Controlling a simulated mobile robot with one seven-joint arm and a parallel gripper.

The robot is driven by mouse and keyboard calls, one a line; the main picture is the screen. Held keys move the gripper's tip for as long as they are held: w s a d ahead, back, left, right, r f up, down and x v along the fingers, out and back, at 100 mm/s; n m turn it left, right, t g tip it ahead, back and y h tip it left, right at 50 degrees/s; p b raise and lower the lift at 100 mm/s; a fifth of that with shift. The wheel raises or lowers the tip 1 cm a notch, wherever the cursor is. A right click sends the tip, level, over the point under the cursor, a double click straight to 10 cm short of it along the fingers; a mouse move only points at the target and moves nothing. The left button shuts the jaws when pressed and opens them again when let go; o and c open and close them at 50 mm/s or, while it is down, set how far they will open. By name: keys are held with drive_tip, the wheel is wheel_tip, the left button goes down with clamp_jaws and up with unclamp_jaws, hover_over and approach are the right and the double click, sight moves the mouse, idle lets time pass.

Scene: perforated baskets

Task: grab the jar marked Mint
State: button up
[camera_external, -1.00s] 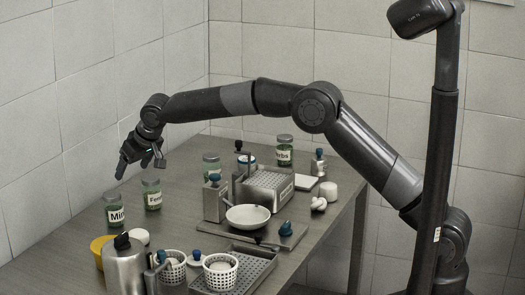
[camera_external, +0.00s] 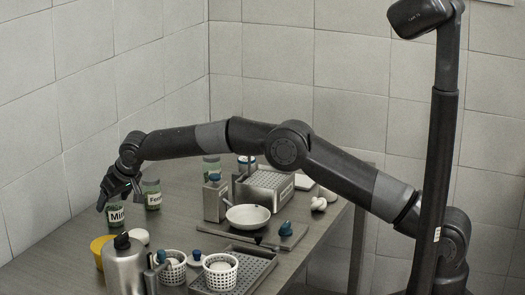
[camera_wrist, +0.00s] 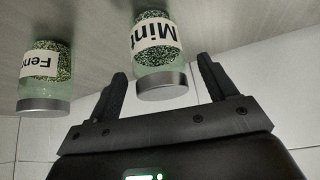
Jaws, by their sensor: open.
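The jar marked Mint (camera_external: 116,216) stands upright at the left of the table, a green-filled glass jar with a white label. In the wrist view the Mint jar (camera_wrist: 157,52) appears upside down, its grey lid between my fingertips. My gripper (camera_external: 119,202) is open at the top of this jar, one finger on each side; in the wrist view the gripper (camera_wrist: 162,70) shows no clear contact. The jar's upper part is partly hidden by my fingers in the outside view.
A similar jar marked "Fen..." (camera_external: 153,200) stands close on the right, shown also in the wrist view (camera_wrist: 45,66). A yellow bowl (camera_external: 99,248), metal canister (camera_external: 124,270) and perforated baskets (camera_external: 220,272) stand in front. The wall is on the left.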

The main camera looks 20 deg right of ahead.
sight(111, 206)
drive_tip(key=shift+x, duration=1.6)
drive_tip(key=c, duration=1.2)
